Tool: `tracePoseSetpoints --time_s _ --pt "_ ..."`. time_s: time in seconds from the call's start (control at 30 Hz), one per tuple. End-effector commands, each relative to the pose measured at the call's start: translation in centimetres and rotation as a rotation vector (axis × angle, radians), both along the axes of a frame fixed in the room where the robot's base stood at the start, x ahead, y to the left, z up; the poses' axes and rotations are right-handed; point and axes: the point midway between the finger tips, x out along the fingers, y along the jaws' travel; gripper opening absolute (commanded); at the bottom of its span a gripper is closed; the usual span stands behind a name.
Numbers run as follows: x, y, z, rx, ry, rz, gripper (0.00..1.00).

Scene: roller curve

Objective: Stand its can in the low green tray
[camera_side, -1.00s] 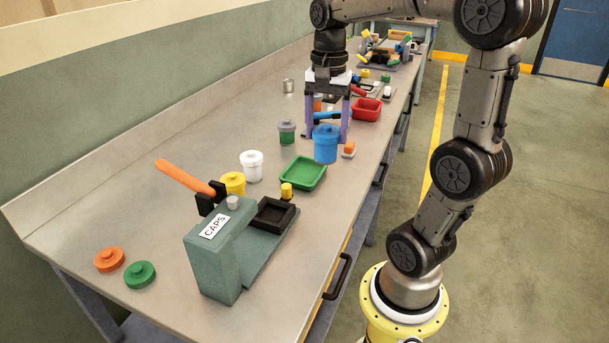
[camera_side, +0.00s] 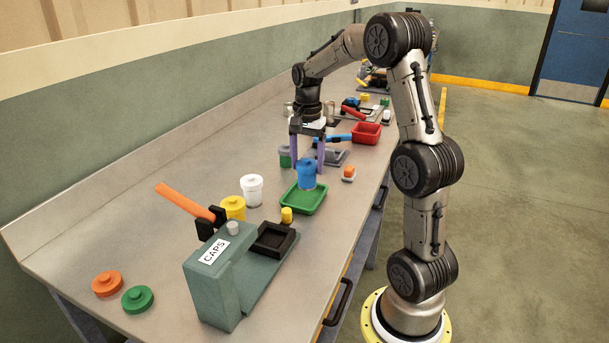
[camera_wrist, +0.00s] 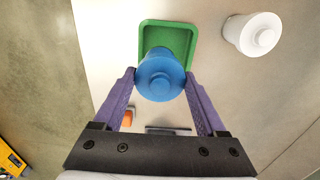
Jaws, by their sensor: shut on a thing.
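My gripper (camera_side: 307,162) is shut on a blue can (camera_side: 306,174) with a blue lid. In the wrist view the can (camera_wrist: 160,76) sits between the two purple fingers of my gripper (camera_wrist: 160,84). The low green tray (camera_side: 292,204) lies on the bench, and the can is over its far part in the side view. In the wrist view the can covers the near part of the tray (camera_wrist: 168,31), and the rest of the tray floor is empty. I cannot tell whether the can's base touches the tray; it looks upright.
A yellow can (camera_side: 233,207), a small yellow piece (camera_side: 287,215) and the CAPS press (camera_side: 222,262) are nearer. A red tray (camera_side: 367,133) stands farther back.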

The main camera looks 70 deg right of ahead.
Motion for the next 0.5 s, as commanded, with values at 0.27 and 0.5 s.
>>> tracePoseSetpoints --time_s 0.27,0.5 --pt "1.2 -0.9 -2.2 0.001 0.001 0.0 0.09" --pt "1.1 -0.9 -4.6 -0.001 -0.001 0.0 0.09"
